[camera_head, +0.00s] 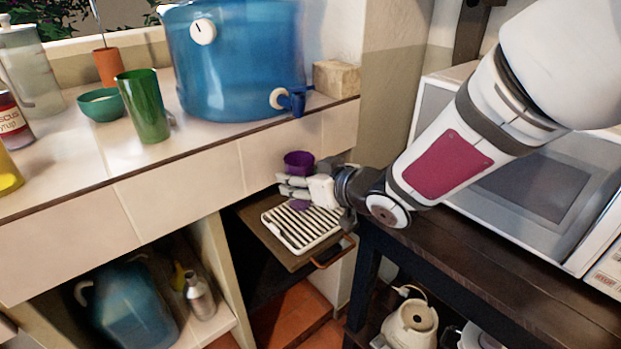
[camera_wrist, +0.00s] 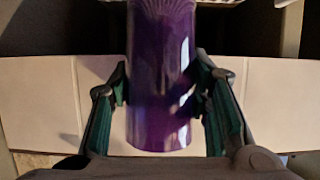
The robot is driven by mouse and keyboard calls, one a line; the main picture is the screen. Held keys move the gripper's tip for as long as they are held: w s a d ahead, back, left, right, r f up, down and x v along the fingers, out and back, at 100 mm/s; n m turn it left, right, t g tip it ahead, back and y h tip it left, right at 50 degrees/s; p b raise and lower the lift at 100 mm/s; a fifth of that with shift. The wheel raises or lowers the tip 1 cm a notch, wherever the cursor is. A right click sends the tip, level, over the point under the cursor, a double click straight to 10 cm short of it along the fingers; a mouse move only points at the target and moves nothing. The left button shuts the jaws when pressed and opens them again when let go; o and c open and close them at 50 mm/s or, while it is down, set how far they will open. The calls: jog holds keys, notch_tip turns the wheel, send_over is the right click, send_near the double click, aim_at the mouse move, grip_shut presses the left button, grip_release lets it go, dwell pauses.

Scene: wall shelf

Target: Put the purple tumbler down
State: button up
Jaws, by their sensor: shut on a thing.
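The purple tumbler (camera_head: 299,160) is held in my gripper (camera_head: 296,185), in front of the counter's tiled face. Its rim shows above the fingers and a bit of its lower part shows below them. In the wrist view the tumbler (camera_wrist: 162,75) stands between the two fingers of my gripper (camera_wrist: 165,85), which are shut on its sides. Below it in the head view is a pulled-out wooden drawer or shelf (camera_head: 260,232) with a white slatted rack (camera_head: 298,228) on it. I cannot tell the gap between tumbler and rack.
A green tumbler (camera_head: 143,105), a teal bowl (camera_head: 101,104) and a large blue dispenser (camera_head: 235,60) stand on the counter (camera_head: 85,160). A microwave (camera_head: 540,190) sits on a dark table (camera_head: 450,245) at right. A blue jug (camera_head: 128,305) is below left.

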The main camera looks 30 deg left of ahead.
jog(key=shift+f, duration=0.35)
jog(key=shift+f, duration=0.1)
jog(key=o, duration=1.4)
jog(key=shift+f, duration=0.1)
jog(key=shift+o, duration=0.2)
jog(key=shift+r, duration=0.3)
jog(key=p+v, duration=0.2)
jog(key=v, duration=1)
jog(key=shift+f, duration=0.1)
